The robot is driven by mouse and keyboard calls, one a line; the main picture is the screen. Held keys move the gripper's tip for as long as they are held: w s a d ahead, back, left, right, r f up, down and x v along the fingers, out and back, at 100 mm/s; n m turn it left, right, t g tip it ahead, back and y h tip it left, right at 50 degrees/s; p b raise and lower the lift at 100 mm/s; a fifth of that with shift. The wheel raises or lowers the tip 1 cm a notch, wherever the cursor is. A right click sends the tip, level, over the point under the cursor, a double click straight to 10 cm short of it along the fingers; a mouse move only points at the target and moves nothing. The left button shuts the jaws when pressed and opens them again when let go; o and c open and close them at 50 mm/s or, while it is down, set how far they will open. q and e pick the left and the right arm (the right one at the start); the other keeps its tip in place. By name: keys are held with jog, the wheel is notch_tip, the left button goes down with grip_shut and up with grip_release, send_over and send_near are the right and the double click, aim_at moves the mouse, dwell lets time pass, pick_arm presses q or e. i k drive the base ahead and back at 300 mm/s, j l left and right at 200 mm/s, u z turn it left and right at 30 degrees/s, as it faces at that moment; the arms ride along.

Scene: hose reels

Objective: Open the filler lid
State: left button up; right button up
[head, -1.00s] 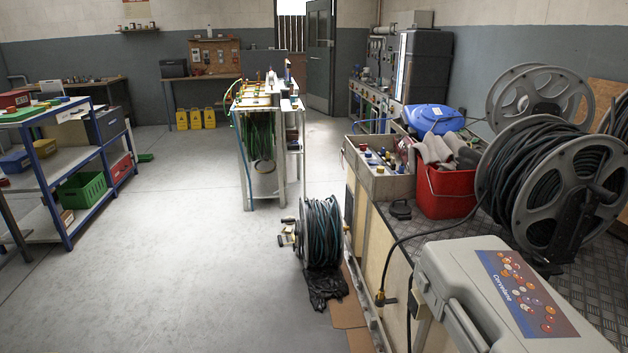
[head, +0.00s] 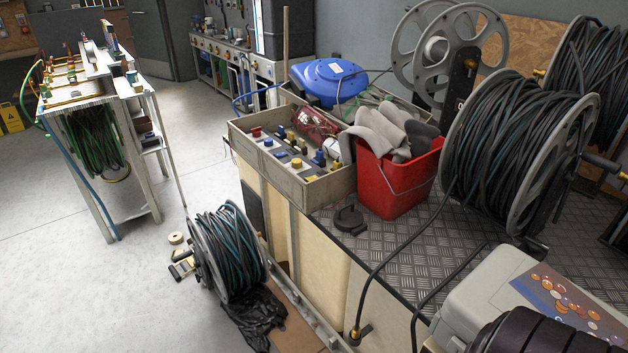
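A small black round lid with a raised grip (head: 350,218), which looks like the filler lid, lies flat and shut on the chequered metal top (head: 405,265) of the bench. It is just in front of the red bucket (head: 400,180) and the grey parts box (head: 300,178). Its hinge side is too small to make out.
A large hose reel (head: 520,145) stands right of the bucket, with its black hose running over the top's front edge. A grey case (head: 500,290) sits at the lower right. A smaller reel (head: 228,250) stands on the floor. Open floor (head: 60,270) lies left.

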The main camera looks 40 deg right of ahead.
aim_at(348, 218)
jog(key=i+j+z, duration=0.2)
jog(key=i, duration=0.25)
jog(key=i+j+z, duration=0.15)
jog(key=i, duration=0.3)
jog(key=i+j+z, duration=0.2)
jog(key=i+j, duration=0.2)
